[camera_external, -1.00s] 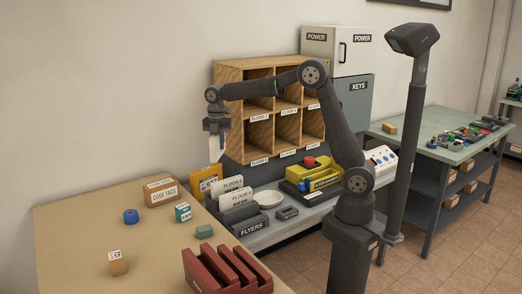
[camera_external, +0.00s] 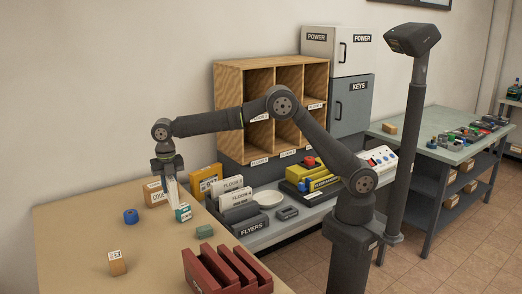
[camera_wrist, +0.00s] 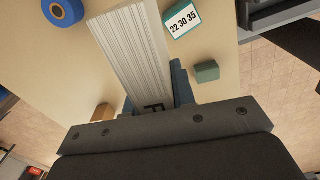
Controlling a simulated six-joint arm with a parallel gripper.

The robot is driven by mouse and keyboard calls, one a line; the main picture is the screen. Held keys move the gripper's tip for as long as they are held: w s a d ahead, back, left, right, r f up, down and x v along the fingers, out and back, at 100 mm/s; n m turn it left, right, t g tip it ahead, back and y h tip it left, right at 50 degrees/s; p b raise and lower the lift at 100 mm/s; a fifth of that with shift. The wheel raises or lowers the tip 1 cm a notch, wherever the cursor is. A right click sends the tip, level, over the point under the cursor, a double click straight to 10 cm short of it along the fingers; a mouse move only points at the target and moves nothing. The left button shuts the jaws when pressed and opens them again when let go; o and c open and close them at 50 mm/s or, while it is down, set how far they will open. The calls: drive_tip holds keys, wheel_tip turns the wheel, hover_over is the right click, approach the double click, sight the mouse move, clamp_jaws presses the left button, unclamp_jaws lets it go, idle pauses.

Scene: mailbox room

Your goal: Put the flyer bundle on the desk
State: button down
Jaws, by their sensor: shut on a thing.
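My gripper (camera_external: 170,176) is shut on the flyer bundle (camera_external: 171,192), a white upright stack of sheets. In the wrist view the bundle (camera_wrist: 133,50) shows its layered edges between the jaws. The bundle hangs over the tan desk (camera_external: 80,215), between the blue roll and the teal-and-white box. I cannot tell whether its lower end touches the desk.
A blue roll (camera_external: 131,216), a teal-and-white box (camera_external: 183,213), a green block (camera_external: 204,231) and a cardboard box (camera_external: 153,193) surround the bundle closely. A small wooden block (camera_external: 117,263) and a dark red rack (camera_external: 225,270) stand nearer the front. The desk's left side is clear.

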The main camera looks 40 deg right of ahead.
drive_tip(key=s+a+f, duration=0.2)
drive_tip(key=a+f, duration=0.1)
drive_tip(key=s+a+f, duration=0.2)
drive_tip(key=a+f, duration=0.1)
drive_tip(key=s+a+f, duration=0.2)
drive_tip(key=a+f, duration=0.1)
drive_tip(key=f, duration=0.1)
drive_tip(key=shift+s+a, duration=0.25)
drive_tip(key=shift+s, duration=0.05)
drive_tip(key=shift+f, duration=0.3)
drive_tip(key=shift+f, duration=0.15)
drive_tip(key=c, duration=1.2)
unclamp_jaws()
